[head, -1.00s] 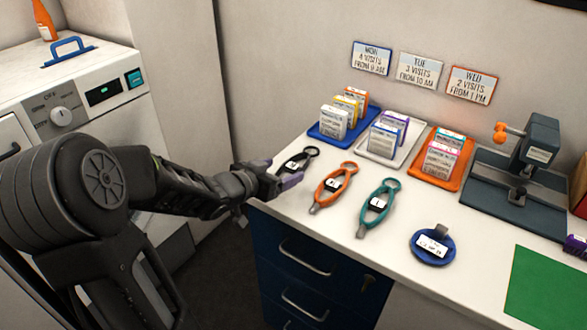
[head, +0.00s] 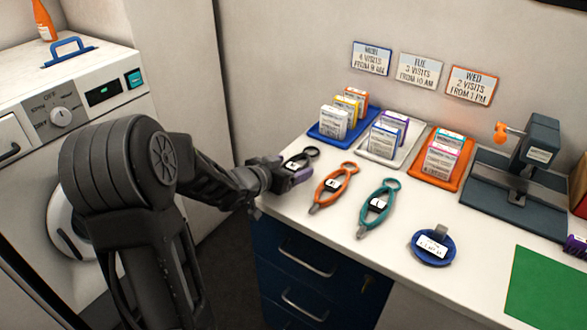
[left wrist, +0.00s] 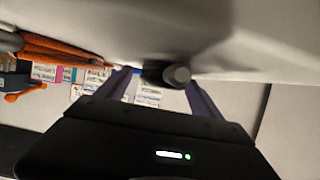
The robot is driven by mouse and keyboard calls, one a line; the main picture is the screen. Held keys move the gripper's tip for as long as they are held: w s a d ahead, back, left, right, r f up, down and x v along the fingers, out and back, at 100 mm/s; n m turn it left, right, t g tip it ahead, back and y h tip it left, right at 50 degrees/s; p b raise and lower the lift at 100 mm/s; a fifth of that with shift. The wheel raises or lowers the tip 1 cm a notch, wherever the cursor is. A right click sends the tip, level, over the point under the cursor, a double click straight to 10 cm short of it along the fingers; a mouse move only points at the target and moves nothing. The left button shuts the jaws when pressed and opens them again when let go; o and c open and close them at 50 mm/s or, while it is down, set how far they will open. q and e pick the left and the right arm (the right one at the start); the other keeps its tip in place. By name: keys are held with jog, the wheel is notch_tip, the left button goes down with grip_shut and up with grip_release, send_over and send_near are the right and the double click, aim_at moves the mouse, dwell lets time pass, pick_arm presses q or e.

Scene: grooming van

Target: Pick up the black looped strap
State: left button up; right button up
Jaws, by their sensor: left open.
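The black looped strap (head: 310,153) lies on the white counter at the left end of a row of straps, with its loop toward the wall and a white tag on it. My left gripper (head: 300,172) is open at its near end and covers part of it in the head view. In the left wrist view the strap's dark end (left wrist: 168,74) shows between the two purple fingers of my left gripper (left wrist: 160,88). I cannot tell whether either finger touches it. My right gripper is not in view.
Behind stand a blue tray (head: 318,134), a white tray (head: 365,152) and an orange tray (head: 466,175) holding small boxes.

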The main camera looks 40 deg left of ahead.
pick_arm(q)
jog(key=shift+c, duration=0.3)
jog(key=c, duration=1.5)
